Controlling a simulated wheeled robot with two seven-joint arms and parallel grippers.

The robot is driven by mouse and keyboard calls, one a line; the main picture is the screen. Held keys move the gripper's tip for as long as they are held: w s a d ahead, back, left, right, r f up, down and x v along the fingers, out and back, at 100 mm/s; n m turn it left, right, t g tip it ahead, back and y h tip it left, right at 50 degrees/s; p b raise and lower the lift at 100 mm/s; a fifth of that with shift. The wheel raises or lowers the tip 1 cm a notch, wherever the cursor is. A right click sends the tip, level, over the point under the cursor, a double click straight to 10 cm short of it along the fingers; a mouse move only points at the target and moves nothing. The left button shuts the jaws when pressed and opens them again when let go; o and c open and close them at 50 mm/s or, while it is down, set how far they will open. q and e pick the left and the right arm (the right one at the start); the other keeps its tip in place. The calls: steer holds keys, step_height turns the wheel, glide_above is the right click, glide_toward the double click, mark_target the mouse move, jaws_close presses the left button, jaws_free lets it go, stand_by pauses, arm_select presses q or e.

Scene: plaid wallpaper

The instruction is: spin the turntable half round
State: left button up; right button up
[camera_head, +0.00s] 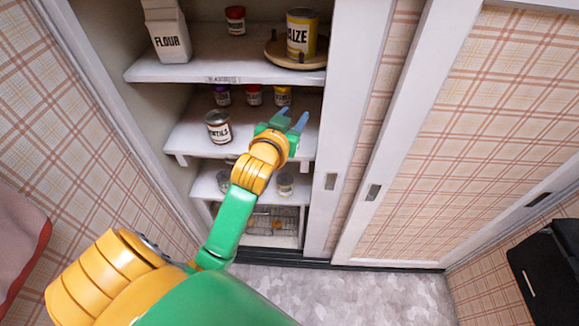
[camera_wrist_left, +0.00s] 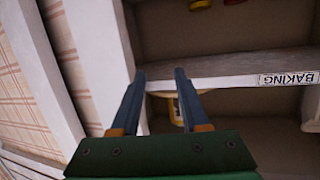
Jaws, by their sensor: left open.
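The turntable (camera_head: 272,56) is a round wooden disc at the right end of the upper shelf. It carries a yellow can (camera_head: 301,36) with a dark lid, its label partly reading "AIZE", and small dark pegs stand on the disc. My left gripper (camera_head: 290,117) is open and empty, in front of the shelves and lower in the picture than the turntable. In the left wrist view, which looks upside down, the open fingers (camera_wrist_left: 160,73) lie across the shelf edge, and part of the yellow can (camera_wrist_left: 175,111) shows beyond them. My right gripper is not in view.
The upper shelf (camera_head: 200,66) also holds a flour carton (camera_head: 165,32) and a red-lidded jar (camera_head: 236,20). Jars and a can (camera_head: 218,127) stand on the shelf below. The sliding door frame (camera_head: 345,110) closes off the right side. The upper shelf's middle is clear.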

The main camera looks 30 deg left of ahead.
arm_select(q)
steer(key=s+d+f+m+g+h, duration=0.1)
steer(key=s+d+f+g, duration=0.2)
steer(key=s+f, duration=0.2)
steer(key=s+d+f+m+g+h, duration=0.1)
steer(key=s+f, duration=0.4)
steer(key=f, duration=0.6)
steer(key=d+g+h, duration=0.1)
steer(key=d+g, duration=0.1)
steer(key=shift+s+d+f+m+g, duration=0.3)
steer(key=shift+s+d+m, duration=0.05)
steer(key=shift+s+m, duration=0.05)
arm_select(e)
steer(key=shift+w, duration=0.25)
